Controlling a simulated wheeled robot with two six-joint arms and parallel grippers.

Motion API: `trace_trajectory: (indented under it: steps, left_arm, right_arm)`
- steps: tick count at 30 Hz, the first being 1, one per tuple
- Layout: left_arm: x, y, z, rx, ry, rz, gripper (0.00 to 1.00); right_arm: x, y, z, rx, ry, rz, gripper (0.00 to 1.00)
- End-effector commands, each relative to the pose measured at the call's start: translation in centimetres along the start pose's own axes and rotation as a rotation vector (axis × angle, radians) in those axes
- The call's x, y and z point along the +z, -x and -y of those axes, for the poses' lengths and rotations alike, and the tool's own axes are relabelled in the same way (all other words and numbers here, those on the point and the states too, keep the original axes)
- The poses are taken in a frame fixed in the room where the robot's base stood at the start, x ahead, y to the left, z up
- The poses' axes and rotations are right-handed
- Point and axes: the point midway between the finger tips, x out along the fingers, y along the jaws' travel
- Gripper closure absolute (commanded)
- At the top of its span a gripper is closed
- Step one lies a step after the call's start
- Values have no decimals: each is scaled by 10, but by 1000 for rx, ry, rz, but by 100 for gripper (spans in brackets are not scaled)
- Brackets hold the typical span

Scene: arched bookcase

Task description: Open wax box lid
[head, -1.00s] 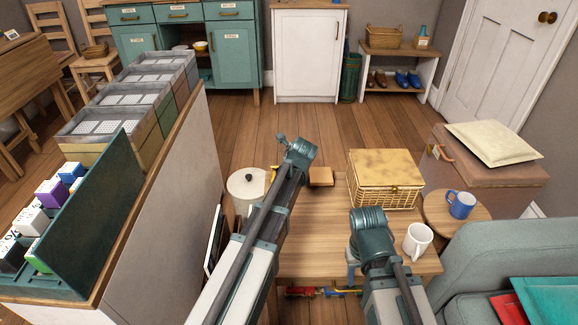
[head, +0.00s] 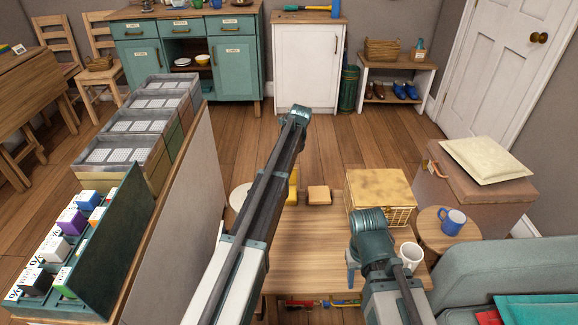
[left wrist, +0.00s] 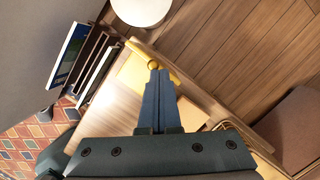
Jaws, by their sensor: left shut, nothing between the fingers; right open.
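No readable label marks a wax box. A lidded wicker box (head: 379,188) stands shut on the wooden table (head: 310,250). A yellow object (head: 293,186) and a small wooden block (head: 318,195) sit left of it. My left gripper (left wrist: 158,75) is shut and empty in the left wrist view, its tips over or by a yellow knob-like piece (left wrist: 174,76); contact cannot be told. In the head view my left arm hides it. My right gripper (head: 352,272) is open, low over the table in front of the wicker box, partly hidden by my right arm.
A white mug (head: 411,257) stands right of my right arm. A blue mug (head: 452,222) is on a round side table. On the left, a green bin (head: 110,235) with raised panel holds small cartons beside several grey-topped boxes (head: 125,150). A grey sofa (head: 500,270) bounds the right.

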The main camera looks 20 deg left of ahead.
Motion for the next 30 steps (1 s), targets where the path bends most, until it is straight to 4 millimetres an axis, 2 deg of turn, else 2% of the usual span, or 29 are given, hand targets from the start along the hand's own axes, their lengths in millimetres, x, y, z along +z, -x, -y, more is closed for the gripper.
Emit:
trace_trajectory:
  steps: [3, 12, 30]
  left_arm:
    - [9, -3, 9, 0, 1, 1, 100]
    - [19, -8, 20, 0, 0, 1, 100]
    - [22, -9, 22, -1, 0, 1, 100]
  right_arm:
    - [0, -1, 0, 0, 0, 0, 50]
    - [0, -4, 0, 1, 0, 0, 50]
    - [0, -4, 0, 1, 0, 0, 50]
